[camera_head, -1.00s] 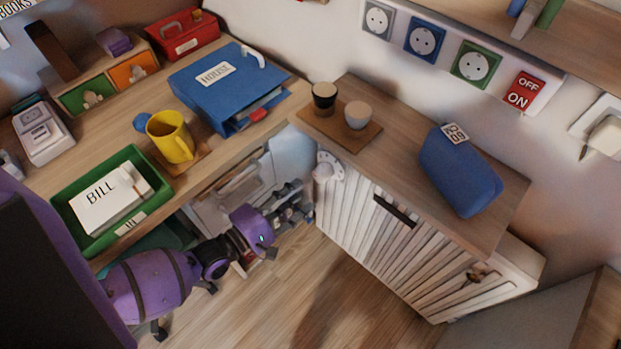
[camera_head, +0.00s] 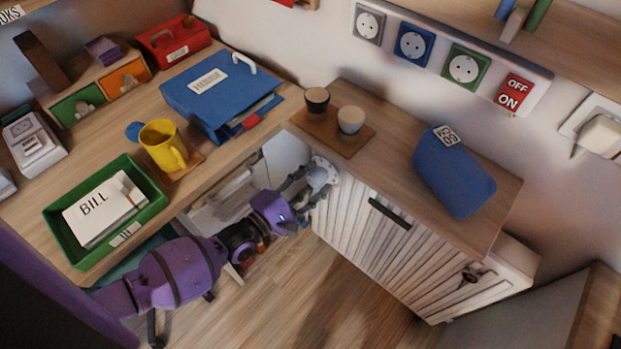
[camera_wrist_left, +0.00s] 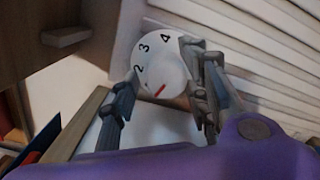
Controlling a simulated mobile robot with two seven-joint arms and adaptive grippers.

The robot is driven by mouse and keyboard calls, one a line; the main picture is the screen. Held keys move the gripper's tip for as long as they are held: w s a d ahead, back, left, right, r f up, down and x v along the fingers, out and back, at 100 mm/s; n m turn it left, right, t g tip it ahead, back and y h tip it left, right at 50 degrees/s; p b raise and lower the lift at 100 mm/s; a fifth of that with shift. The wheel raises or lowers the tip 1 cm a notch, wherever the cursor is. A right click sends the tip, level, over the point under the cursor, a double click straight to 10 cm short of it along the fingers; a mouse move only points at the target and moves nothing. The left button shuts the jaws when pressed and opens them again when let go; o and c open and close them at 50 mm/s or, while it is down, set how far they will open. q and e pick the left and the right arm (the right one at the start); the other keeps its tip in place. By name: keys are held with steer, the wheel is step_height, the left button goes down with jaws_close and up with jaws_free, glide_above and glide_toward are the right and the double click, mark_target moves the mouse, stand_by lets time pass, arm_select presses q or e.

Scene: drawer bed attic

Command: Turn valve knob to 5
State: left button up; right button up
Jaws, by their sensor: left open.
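The valve knob (camera_head: 320,174) is a white round dial at the left end of the slatted white cabinet. In the left wrist view the knob (camera_wrist_left: 166,72) shows the digits 2, 3 and 4 and a red mark near its lower edge; no 5 is visible. My left gripper (camera_head: 308,188) is open at the knob. In the left wrist view its fingers (camera_wrist_left: 165,95) stand on either side of the knob's lower part. I cannot tell if they touch it. My right gripper is not in view.
The slatted cabinet (camera_head: 360,222) is right of the gripper, with a dark handle (camera_head: 390,213). The desk (camera_head: 225,150) is at left, with a green tray (camera_head: 60,226), a yellow mug (camera_head: 162,142) and a blue binder (camera_head: 215,95). Cups stand on the cabinet top (camera_head: 385,100). Wood floor below is clear.

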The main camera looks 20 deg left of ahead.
arm_select(q)
steer(key=shift+c, duration=0.3)
steer(key=c, duration=1)
steer(key=shift+o, duration=0.2)
steer(key=shift+w+r, duration=0.1)
